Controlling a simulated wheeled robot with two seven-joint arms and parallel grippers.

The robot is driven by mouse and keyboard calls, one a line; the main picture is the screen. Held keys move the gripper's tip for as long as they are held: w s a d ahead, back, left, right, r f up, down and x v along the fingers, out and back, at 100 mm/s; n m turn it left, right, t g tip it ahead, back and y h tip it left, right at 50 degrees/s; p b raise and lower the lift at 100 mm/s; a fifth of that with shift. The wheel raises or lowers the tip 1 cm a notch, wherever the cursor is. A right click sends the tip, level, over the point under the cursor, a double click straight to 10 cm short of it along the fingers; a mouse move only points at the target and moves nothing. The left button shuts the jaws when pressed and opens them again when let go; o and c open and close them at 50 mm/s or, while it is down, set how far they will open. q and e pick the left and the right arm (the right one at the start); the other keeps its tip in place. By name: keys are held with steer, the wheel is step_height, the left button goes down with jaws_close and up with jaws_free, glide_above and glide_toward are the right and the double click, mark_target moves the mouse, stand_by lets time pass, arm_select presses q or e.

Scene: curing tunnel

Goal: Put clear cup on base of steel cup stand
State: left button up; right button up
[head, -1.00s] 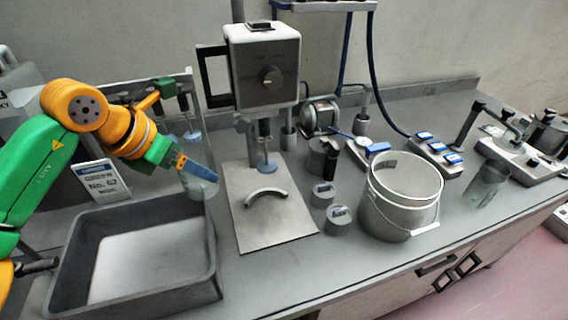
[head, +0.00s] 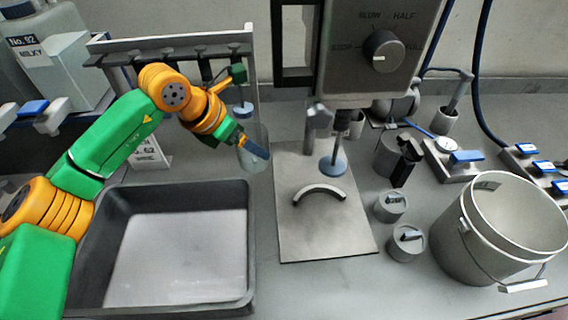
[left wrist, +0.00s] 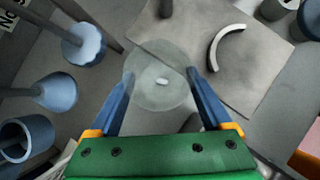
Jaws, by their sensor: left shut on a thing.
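The clear cup (head: 252,158) is between the blue fingers of my left gripper (head: 253,147), which is shut on it. In the left wrist view the cup shows as a round translucent shape (left wrist: 160,92) between the fingertips (left wrist: 163,78). The steel stand's flat base (head: 325,235) lies just right of the cup in the head view, with a curved raised bar (head: 320,192) on it. The base also shows in the left wrist view (left wrist: 260,75). The cup overlaps or nears its left edge; the exact gap is unclear. My right gripper is out of view.
The mixer head (head: 365,50) with a blue-grey disc (head: 333,165) hangs over the back of the base. A dark tray (head: 245,270) is at front left. Two small weights (head: 390,206) and a bucket (head: 460,245) stand right. A rack (head: 170,48) is behind my left arm.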

mark_target(252, 167)
arm_select(q)
step_height(252, 167, down, 7)
steer(key=shift+p, duration=0.75)
steer(key=shift+f, duration=0.3)
steer(key=shift+f, duration=0.15)
steer(key=o, duration=1.1)
